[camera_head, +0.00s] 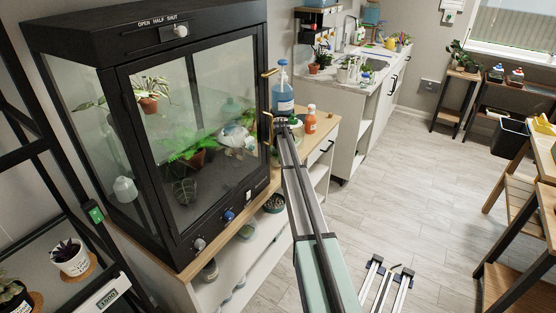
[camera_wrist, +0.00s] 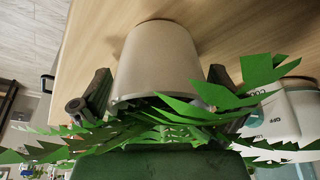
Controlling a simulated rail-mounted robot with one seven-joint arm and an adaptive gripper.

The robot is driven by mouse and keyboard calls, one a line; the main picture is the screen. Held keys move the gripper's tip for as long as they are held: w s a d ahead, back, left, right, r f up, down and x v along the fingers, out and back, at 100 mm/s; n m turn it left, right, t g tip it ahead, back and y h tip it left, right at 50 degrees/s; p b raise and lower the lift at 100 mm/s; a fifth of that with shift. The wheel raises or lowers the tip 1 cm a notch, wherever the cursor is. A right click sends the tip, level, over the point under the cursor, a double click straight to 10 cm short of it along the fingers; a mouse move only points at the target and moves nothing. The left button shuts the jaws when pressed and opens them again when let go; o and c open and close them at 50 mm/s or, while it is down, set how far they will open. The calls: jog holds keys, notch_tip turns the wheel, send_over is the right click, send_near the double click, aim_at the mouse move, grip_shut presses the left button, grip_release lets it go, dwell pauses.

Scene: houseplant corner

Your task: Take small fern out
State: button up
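In the wrist view a pale beige pot (camera_wrist: 157,62) with bright green fern fronds (camera_wrist: 190,112) appears upside down, its base against a wooden top. My gripper (camera_wrist: 160,75) has a dark finger on each side of this pot. Thin gaps show beside the fingertips, so it looks open around the pot; fronds hide part of the fingers. In the head view my gripper (camera_head: 283,122) is at the bench, just right of the glass cabinet (camera_head: 190,115). A bright green fern (camera_head: 190,147) in a brown pot shows through the cabinet's front glass, which looks closed.
A blue bottle (camera_head: 283,95) and an orange bottle (camera_head: 311,122) stand on the bench near my gripper. A white container with markings (camera_wrist: 278,112) is close beside the pot. Other plants are inside the cabinet. The floor (camera_head: 400,170) to the right is open.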

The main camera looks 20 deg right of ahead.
jog(key=c, duration=1.1)
jog(key=shift+r, duration=0.15)
notch_tip(320, 180, up, 20)
jog(key=b, duration=0.4)
jog(key=s+d+p, duration=0.3)
jog(key=s+d, duration=0.2)
jog(key=s, duration=0.3)
jog(key=s+d+f+p, duration=0.1)
jog(key=s+d+p, duration=0.3)
jog(key=s+d, duration=0.2)
jog(key=s+d+p, duration=0.4)
jog(key=s+d, duration=0.1)
jog(key=s, duration=0.5)
jog(key=shift+s+d+f, duration=0.35)
jog(key=shift+s+d, duration=0.05)
